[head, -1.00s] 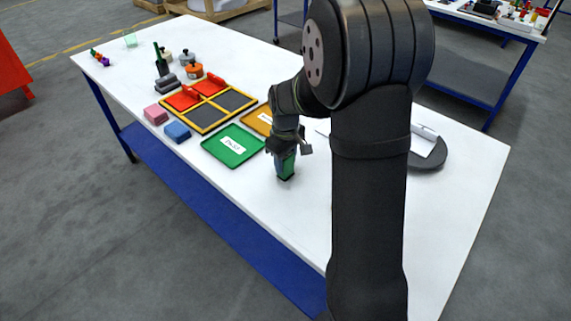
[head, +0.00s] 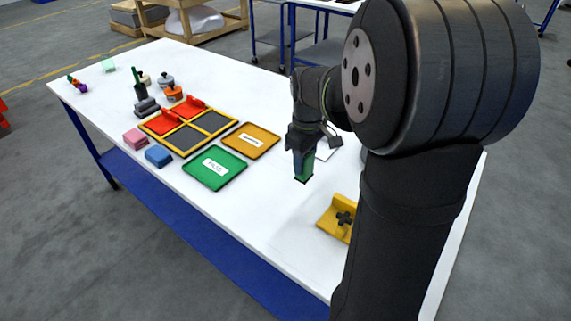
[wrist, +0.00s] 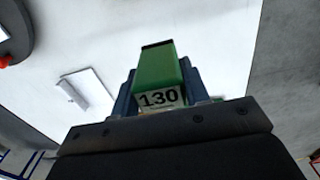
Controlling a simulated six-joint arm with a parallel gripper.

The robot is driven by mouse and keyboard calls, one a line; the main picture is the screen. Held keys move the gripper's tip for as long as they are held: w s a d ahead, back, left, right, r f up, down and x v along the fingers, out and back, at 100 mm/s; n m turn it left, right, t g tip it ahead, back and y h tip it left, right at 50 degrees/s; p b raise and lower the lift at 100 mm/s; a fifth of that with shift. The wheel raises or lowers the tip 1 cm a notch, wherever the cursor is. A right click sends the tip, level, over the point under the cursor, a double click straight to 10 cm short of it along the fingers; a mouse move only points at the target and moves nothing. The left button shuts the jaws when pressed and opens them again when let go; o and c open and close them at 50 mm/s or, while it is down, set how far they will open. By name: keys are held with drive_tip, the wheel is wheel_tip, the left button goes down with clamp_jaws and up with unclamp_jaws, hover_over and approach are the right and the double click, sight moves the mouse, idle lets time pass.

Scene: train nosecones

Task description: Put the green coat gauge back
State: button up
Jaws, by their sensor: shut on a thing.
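The green coat gauge (wrist: 157,68) is a small green block with a dark end and a white label reading 130. My gripper (wrist: 160,90) is shut on it, with a jaw on each side. In the head view my gripper (head: 304,150) points down and holds the gauge (head: 304,166) over the white table, right of the green and amber trays. I cannot tell how far the gauge's lower end is above the table.
The green tray (head: 233,174) and amber tray (head: 266,143) lie beside a yellow-framed grid (head: 183,137) with red pieces. Pink (head: 135,138) and blue (head: 158,156) blocks lie in front. A yellow fixture (head: 328,222) stands nearer me. White table (head: 255,222) is clear between.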

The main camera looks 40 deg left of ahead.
drive_tip(key=shift+w+d+r, duration=0.2)
drive_tip(key=shift+d+r, duration=0.3)
drive_tip(key=shift+d, duration=0.1)
drive_tip(key=shift+s+a+f, duration=0.7)
drive_tip(key=shift+a+f, duration=1.05)
drive_tip(key=shift+f, duration=0.05)
drive_tip(key=shift+s+a+f, duration=0.75)
drive_tip(key=shift+a+f, duration=1)
drive_tip(key=shift+f, duration=0.05)
drive_tip(key=shift+s+a+f, duration=0.7)
drive_tip(key=shift+a+f, duration=1.05)
drive_tip(key=shift+f, duration=0.05)
drive_tip(key=shift+f, duration=0.15)
drive_tip(key=o, duration=1.1)
drive_tip(key=shift+o, duration=0.2)
wheel_tip(320, 180, up, 12)
drive_tip(key=shift+r, duration=0.2)
